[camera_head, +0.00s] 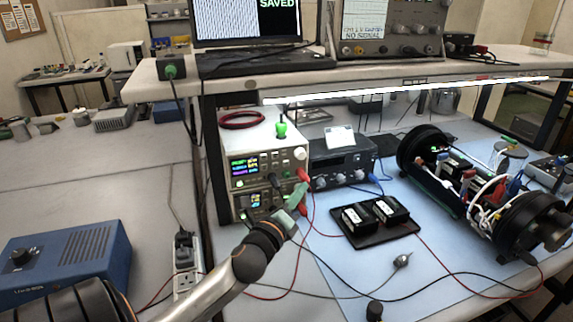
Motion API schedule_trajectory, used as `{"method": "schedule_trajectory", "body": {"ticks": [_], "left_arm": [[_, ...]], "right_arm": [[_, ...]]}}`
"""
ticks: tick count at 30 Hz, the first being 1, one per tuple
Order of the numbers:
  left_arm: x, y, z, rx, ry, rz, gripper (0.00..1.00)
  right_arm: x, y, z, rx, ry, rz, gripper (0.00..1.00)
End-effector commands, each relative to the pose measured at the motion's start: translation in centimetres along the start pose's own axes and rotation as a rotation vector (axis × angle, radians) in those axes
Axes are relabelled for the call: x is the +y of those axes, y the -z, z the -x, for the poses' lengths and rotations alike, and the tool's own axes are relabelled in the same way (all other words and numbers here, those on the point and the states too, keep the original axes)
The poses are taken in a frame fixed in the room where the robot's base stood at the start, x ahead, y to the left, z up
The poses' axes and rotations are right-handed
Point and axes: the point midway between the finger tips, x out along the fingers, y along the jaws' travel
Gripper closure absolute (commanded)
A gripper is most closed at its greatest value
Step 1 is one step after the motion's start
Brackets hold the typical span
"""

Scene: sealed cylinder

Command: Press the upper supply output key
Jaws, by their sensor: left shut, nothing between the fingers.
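Two bench power supplies are stacked under the shelf on the bench. The upper supply (263,143) has a lit display (245,164) with coloured readings, a knob and small keys on its front. The lower supply (244,202) also has a lit display and is partly covered by my left gripper. The upper supply's output key is too small to make out. My left gripper (300,189) is shut and empty, its greenish fingers at the right front of the stack, near the red plugs. I cannot tell whether it touches the front. My right gripper is not in view.
A dark instrument (342,163) with knobs stands right of the stack. Two black modules sit on a dark tray (372,232). A large open cylinder assembly (470,175) lies at the right. Red, black and blue cables cross the blue mat (350,269). A blue box (68,262) is at left.

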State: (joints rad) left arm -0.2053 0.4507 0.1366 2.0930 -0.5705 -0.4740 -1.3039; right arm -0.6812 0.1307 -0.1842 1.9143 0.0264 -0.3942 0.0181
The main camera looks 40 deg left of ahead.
Motion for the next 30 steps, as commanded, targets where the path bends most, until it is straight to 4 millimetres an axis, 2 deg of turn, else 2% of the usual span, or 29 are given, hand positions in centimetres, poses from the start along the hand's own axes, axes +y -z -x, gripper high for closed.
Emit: {"method": "schedule_trajectory", "body": {"ticks": [18, 30], "left_arm": [[3.8, -3.9, -5.3, -0.001, -0.001, -0.001, 1.00], [4.2, -4.4, -5.9, -0.001, 0.001, 0.000, 1.00]], "right_arm": [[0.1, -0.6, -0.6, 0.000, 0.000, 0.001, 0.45], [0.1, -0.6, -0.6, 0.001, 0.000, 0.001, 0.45]]}}
